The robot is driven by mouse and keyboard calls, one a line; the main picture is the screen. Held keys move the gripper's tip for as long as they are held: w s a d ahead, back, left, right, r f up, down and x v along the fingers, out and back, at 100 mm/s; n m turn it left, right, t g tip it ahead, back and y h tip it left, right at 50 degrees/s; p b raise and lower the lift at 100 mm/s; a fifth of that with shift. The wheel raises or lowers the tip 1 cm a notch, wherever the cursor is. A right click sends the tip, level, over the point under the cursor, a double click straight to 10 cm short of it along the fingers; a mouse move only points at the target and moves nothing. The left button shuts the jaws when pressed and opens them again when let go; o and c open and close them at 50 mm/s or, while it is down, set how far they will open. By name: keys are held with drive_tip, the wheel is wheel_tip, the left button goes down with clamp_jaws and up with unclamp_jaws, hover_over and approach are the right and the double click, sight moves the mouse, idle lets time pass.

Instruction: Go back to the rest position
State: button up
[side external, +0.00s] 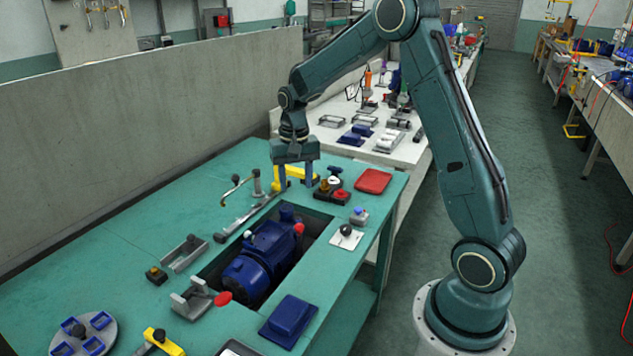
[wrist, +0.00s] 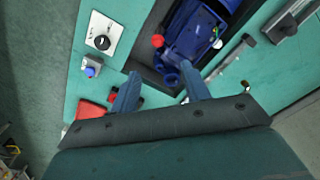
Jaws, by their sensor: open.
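My gripper (side external: 296,178) is above the far end of the green table (side external: 150,228), pointing down. Its two fingers are apart with nothing seen between them. In the side view it is close to a yellow part (side external: 296,173) and a small block with red and black knobs (side external: 334,188); I cannot tell whether it touches either. The wrist view also shows the open fingers (wrist: 160,88), with part of the red-knobbed block hidden behind the left finger.
A blue pump (side external: 262,258) sits in a recess in the table. A red pad (side external: 373,180), a switch plate (side external: 346,236), a blue tray (side external: 289,320) and grey brackets (side external: 185,253) lie around it. A grey wall (side external: 130,110) stands along the left. A white bench (side external: 345,140) stands behind.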

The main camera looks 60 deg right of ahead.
drive_tip(key=s+a+r+n+t, duration=0.35)
drive_tip(key=s+a+r, duration=0.6)
drive_tip(key=r, duration=0.35)
drive_tip(key=s+a+r+n+t, duration=0.1)
drive_tip(key=s+a+n, duration=0.1)
drive_tip(key=s, duration=0.6)
drive_tip(key=s+a+r+n+t, duration=0.1)
drive_tip(key=s+a+n, duration=0.2)
drive_tip(key=s, duration=0.4)
drive_tip(key=shift+s+a, duration=0.35)
drive_tip(key=shift+a, duration=0.05)
drive_tip(key=shift+r+n, duration=0.1)
drive_tip(key=shift+n, duration=0.15)
idle(0.5)
